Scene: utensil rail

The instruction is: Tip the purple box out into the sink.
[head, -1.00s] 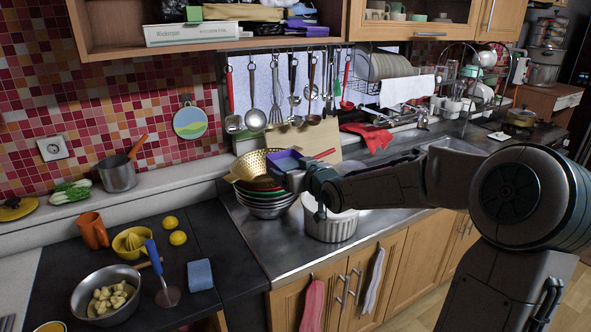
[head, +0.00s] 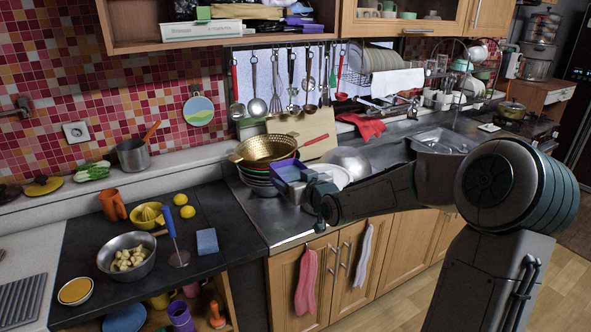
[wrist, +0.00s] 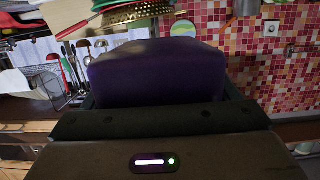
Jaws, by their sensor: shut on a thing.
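The purple box (head: 288,172) is held by my gripper (head: 308,184), just right of the stacked bowls and colander in the head view. It also fills the upper middle of the wrist view (wrist: 158,74), between the dark jaws. My gripper is shut on it. The inside of the box and any contents cannot be made out. The sink (head: 445,141) is a steel basin in the counter, to the right of and behind my forearm, well apart from the box.
A brass colander (head: 268,150) sits on several bowls close to the box. A silver dome (head: 348,159) and a white round rim are behind my arm. A red cloth (head: 362,126) and a dish rack (head: 372,78) are farther back. Utensils hang on the rail.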

